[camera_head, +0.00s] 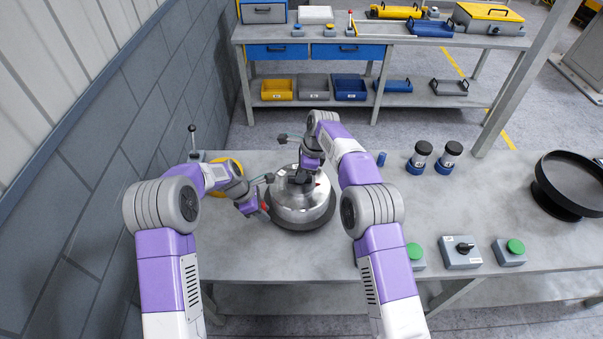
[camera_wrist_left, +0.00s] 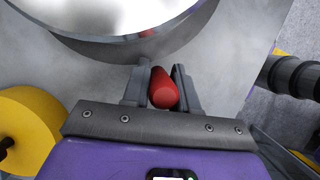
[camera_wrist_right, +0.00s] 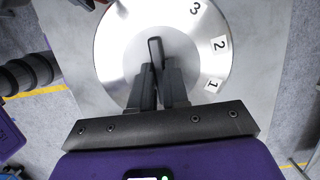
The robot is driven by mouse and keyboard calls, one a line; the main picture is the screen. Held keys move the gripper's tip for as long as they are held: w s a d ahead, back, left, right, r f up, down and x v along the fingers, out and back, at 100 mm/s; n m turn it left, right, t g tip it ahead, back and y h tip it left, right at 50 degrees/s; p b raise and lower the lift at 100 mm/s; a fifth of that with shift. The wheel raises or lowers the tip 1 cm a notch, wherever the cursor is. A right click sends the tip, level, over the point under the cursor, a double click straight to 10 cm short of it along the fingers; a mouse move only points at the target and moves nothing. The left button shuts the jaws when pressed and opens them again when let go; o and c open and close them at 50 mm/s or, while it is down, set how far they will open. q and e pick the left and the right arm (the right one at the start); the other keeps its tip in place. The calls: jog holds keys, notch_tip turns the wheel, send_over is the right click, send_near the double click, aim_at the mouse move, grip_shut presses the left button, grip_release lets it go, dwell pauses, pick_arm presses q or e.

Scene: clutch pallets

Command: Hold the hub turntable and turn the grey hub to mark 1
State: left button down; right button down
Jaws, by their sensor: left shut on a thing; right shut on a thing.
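The hub turntable is a round silver drum (camera_head: 302,207) on a dark round base (camera_head: 300,225), on the table before me. Its top shows marks 1 (camera_wrist_right: 213,86), 2 (camera_wrist_right: 219,44) and 3 (camera_wrist_right: 195,8) in the right wrist view. My left gripper (camera_wrist_left: 160,75) is shut on a red handle (camera_wrist_left: 163,92) at the drum's side. My right gripper (camera_wrist_right: 161,78) is shut from above on a dark grey upright bar (camera_wrist_right: 154,50) near the middle of the top, seemingly the hub. The fingers hide much of it, and I cannot tell which mark it points to.
A yellow round thing (camera_head: 228,165) stands behind my left forearm. Two dark-capped jars (camera_head: 420,153) and a blue cylinder (camera_head: 381,159) stand to the right. Switch boxes (camera_head: 460,254) line the front edge. A black round stand (camera_head: 570,185) is far right.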

jog(key=c, duration=1)
grip_release()
jog(key=shift+c, duration=0.2)
jog(key=v, duration=1.2)
jog(key=shift+y, duration=0.6)
jog(key=x, duration=0.4)
jog(key=d+x, duration=0.1)
jog(key=x, duration=0.7)
jog(key=shift+d+f, duration=0.2)
jog(key=shift+f, duration=0.25)
